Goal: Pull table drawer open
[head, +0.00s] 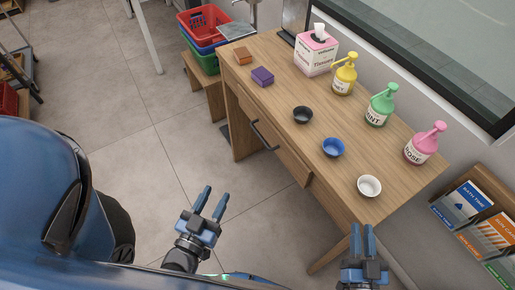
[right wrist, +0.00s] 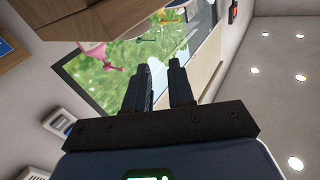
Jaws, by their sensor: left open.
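The wooden table (head: 325,138) stands right of centre in the head view. Its drawer (head: 288,158) is in the long front side and looks shut, its face flush with the frame. A dark bar handle (head: 264,135) is on the drawer front. My left gripper (head: 213,199) is open and empty, over the floor in front of the table, apart from the handle. My right gripper (head: 362,236) is near the table's near end, below the white bowl. Its two fingers (right wrist: 160,80) show a gap with nothing between them in the right wrist view.
Stacked baskets (head: 204,38) stand behind. A rack (head: 478,215) is at right. Floor left of the table is clear.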

